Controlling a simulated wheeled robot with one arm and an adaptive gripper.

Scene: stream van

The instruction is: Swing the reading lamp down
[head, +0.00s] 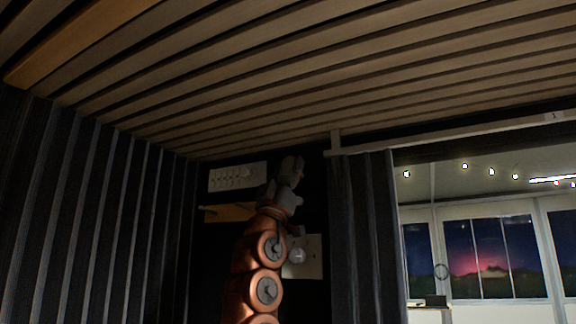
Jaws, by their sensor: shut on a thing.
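My gripper (292,166) is grey, at the end of my copper arm. It points up in front of the dark back wall, just below the slatted ceiling. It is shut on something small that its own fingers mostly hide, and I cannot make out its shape. I cannot clearly pick out the reading lamp. A pale wall plate (313,257) with a small round white piece (297,256) shows just right of my arm, below the gripper. I cannot tell whether this belongs to the lamp.
A white panel (237,177) with a row of knobs or switches is on the wall left of my gripper, above a small wooden shelf (228,212). A dark curtain (362,235) hangs close on the right. Beyond it is a bright opening with windows (490,256).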

